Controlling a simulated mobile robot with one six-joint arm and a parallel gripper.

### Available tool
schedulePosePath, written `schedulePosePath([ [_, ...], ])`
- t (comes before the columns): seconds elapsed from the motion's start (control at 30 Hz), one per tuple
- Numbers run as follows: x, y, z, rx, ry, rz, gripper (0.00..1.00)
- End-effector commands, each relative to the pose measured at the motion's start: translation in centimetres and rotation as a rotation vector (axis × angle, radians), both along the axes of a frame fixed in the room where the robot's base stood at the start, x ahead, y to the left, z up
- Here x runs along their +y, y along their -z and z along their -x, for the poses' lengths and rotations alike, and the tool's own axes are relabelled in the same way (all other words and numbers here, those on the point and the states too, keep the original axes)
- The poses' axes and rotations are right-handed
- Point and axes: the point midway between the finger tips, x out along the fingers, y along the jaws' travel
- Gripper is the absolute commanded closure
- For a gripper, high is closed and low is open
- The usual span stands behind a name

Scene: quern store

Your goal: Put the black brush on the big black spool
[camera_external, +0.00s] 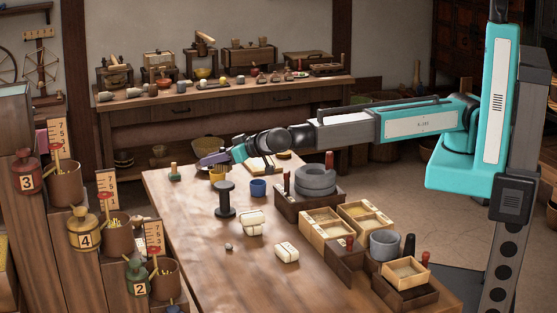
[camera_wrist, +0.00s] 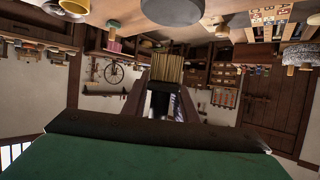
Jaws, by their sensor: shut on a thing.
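The black brush (camera_wrist: 160,98) is held between the fingers of my gripper (camera_wrist: 160,88) in the wrist view, with its tan bristles pointing away from the palm. In the external view my gripper (camera_external: 212,160) is shut in the air over the far part of the table, and the brush is hard to make out there. The big black spool (camera_external: 225,201) stands upright on the table, nearer the camera and below my gripper. Its top disc looks bare. A dark grey round disc at the top of the wrist view (camera_wrist: 171,14) may be the spool's top.
A blue cup (camera_external: 258,188) stands right of the spool, with cream tied bundles (camera_external: 252,222) in front. Grey rings (camera_external: 315,178) sit on a dark stand farther right. A small green object (camera_external: 174,173) stands at the far left.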

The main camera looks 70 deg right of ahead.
Motion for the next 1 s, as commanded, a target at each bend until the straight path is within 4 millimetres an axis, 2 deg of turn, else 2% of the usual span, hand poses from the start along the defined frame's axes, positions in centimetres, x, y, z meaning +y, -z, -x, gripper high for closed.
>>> schedulePosePath([
  [0.13, 0.0, 0.7, 0.0, -0.001, 0.001, 0.001, 1.0],
  [0.57, 0.0, 1.1, 0.0, 0.0, 0.001, 0.001, 1.0],
  [1.0, 0.0, 4.5, 0.0, 0.0, 0.0, 0.0, 1.0],
])
